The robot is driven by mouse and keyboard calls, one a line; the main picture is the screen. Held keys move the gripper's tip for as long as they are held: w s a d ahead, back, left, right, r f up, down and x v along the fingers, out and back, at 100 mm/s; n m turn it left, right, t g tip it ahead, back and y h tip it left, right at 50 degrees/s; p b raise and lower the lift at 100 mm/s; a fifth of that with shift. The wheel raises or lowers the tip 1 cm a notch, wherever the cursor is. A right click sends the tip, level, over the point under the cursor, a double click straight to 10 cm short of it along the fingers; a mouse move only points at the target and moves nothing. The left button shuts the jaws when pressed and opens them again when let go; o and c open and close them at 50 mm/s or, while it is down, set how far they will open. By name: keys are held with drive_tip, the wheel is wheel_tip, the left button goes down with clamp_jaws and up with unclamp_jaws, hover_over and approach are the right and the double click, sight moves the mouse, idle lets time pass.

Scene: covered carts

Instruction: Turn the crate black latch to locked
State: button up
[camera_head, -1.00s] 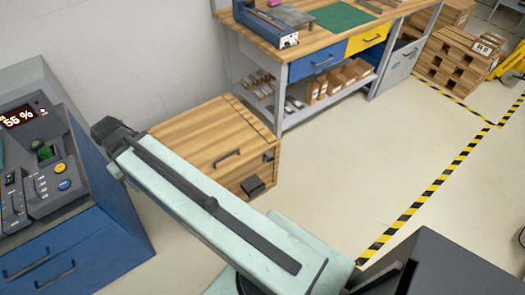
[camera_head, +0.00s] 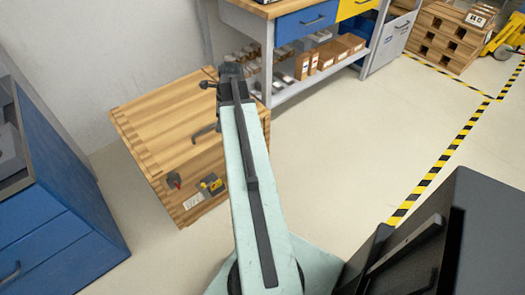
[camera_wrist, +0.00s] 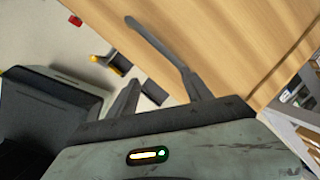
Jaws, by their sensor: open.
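The wooden crate (camera_head: 165,115) stands against the wall, with a dark handle (camera_head: 205,132) by its lid's front edge. A red latch (camera_head: 173,181) and a yellow latch (camera_head: 211,184) are on its front. The black latch is not visible in the head view, where my arm covers the front's right part. In the wrist view, a dark block (camera_wrist: 155,92) beyond the yellow latch (camera_wrist: 98,59) appears to be the black latch; its setting cannot be told. My gripper (camera_wrist: 162,76) is open and empty above the crate; it also shows in the head view (camera_head: 208,80). Contact with the handle is unclear.
A blue cabinet (camera_head: 50,215) stands at left. A workbench (camera_head: 325,80) with boxes on its lower shelf is behind the crate to the right. Open floor (camera_head: 345,140) lies right of my arm, with yellow-black tape (camera_head: 440,165) farther right.

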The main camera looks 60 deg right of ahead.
drive_tip(key=s+d+f+m+t+h+b, duration=0.1)
drive_tip(key=s+d+f+m+b, duration=0.25)
drive_tip(key=s+d+m, duration=0.35)
drive_tip(key=s+d+f+m+b, duration=0.3)
drive_tip(key=s+d+f+m, duration=0.15)
drive_tip(key=d, duration=0.35)
drive_tip(key=s+b+x, duration=0.1)
drive_tip(key=b+x, duration=0.5)
drive_tip(key=x, duration=0.1)
drive_tip(key=shift+w+d+f, duration=0.2)
drive_tip(key=shift+f, duration=0.3)
drive_tip(key=shift+n, duration=0.25)
